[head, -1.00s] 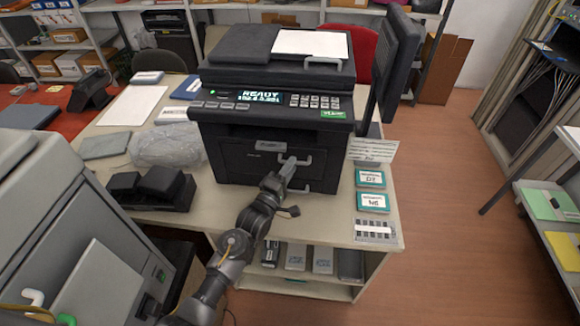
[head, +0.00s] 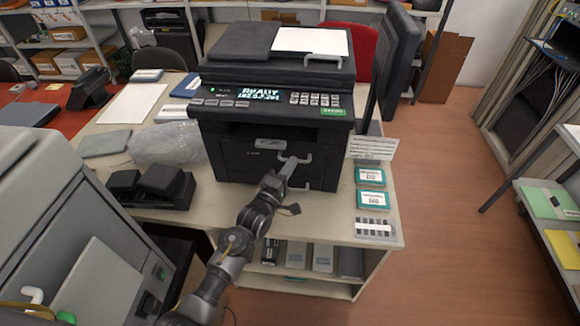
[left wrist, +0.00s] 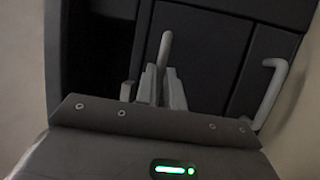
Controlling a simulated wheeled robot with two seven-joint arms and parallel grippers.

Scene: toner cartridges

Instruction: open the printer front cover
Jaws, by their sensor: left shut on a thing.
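The black printer (head: 222,150) stands on the table with its lit display on top. Its front cover looks shut in the head view. My left gripper (head: 286,167) is at the upper handle. In the left wrist view, the gripper fingers (left wrist: 161,84) are closed around a grey handle bar (left wrist: 166,46). Another handle (left wrist: 270,92) is to the right, apart from the fingers. My right gripper is not in view.
A black double-bodied device (head: 150,187) and a clear plastic bag (head: 165,143) lie left of the printer. Teal-labelled boxes (head: 370,177) lie on the table to its right. A dark monitor (head: 398,65) stands beside the printer. A grey machine (head: 40,185) fills the left foreground.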

